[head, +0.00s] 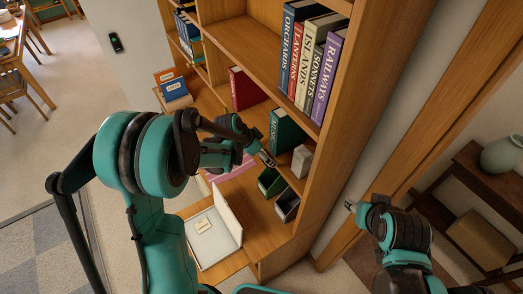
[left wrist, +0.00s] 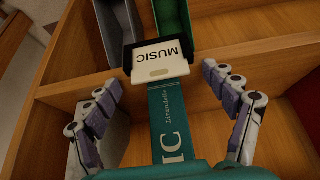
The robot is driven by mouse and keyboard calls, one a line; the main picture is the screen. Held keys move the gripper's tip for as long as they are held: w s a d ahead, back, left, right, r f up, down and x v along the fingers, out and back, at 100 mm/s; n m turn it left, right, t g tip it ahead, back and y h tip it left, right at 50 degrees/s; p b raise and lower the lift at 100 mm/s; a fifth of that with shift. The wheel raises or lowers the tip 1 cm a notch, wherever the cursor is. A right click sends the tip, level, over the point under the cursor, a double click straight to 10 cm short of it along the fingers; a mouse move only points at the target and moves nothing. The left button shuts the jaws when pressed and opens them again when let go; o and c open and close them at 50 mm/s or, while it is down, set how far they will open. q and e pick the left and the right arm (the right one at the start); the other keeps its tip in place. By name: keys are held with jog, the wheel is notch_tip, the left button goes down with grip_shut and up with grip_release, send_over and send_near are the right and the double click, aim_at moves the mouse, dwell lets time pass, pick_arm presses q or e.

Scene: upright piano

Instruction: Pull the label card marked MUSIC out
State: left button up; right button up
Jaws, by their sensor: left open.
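The white label card marked MUSIC (left wrist: 160,59) shows upside down in the left wrist view. It sits in a black holder at the end of a box, with its near edge sticking out. My left gripper (left wrist: 161,78) is open, with one finger on each side of the card and neither touching it. In the head view my left gripper (head: 265,158) is at the lower shelf, and I cannot make out the card there. My right gripper (head: 351,206) is by the wooden frame at the right, away from the shelf; its jaws are too small to read.
A green bin (head: 270,182) and a grey bin (head: 287,205) are nearby. A white box (head: 210,238) lies open. Wooden shelf boards enclose the space.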

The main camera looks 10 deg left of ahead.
pick_arm(q)
jog(key=c, duration=1.5)
jog(key=shift+r, duration=0.15)
jog(key=shift+r+p, duration=1.55)
jog(key=shift+r, duration=0.75)
jog(key=shift+r, duration=0.1)
notch_tip(320, 180, up, 9)
jog(key=p, duration=0.5)
jog(key=shift+a, duration=0.1)
